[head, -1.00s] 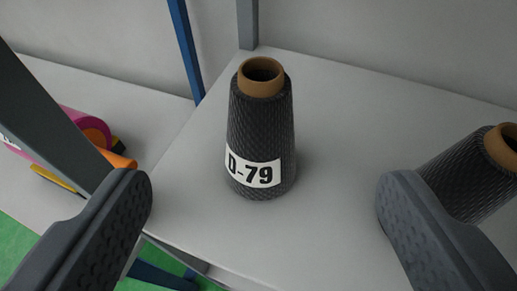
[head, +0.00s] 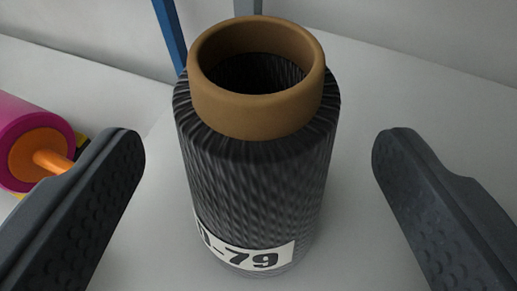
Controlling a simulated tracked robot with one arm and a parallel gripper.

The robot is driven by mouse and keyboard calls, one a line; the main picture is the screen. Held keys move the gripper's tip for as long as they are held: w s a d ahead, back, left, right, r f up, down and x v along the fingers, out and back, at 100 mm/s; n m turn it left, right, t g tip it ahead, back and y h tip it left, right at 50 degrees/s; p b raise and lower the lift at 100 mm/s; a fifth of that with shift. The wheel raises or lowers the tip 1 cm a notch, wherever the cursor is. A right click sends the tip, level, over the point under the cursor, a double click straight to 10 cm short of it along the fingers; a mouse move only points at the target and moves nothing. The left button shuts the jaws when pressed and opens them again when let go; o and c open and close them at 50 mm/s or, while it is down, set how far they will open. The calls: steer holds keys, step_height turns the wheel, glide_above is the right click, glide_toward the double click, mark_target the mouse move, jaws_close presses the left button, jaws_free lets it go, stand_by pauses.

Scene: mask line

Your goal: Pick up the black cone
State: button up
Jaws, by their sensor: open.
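The black cone (head: 255,190) stands upright on the light grey shelf (head: 420,110). It is a yarn cone with a brown tube rim at the top and a white label, partly cut off at its left, whose visible part ends in "-79". My gripper (head: 258,150) is open, with one dark grey finger on each side of the cone. Both fingers are apart from it, with a wider gap on the right than the left in places. The cone's far side is hidden.
A pink roll with an orange core (head: 38,150) lies at the left, partly behind my left finger. A blue post (head: 171,35) and a grey post (head: 247,7) stand behind the cone. The shelf to the right of the cone is clear.

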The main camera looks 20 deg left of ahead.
steer(key=x, duration=0.3)
steer(key=shift+w+a+f, duration=0.15)
steer(key=shift+f, duration=0.2)
steer(key=shift+b+x, duration=0.35)
steer(key=shift+x, duration=0.45)
steer(key=shift+r, duration=0.1)
steer(key=c, duration=1.2)
steer(key=shift+c, duration=0.2)
steer(key=shift+r, duration=0.15)
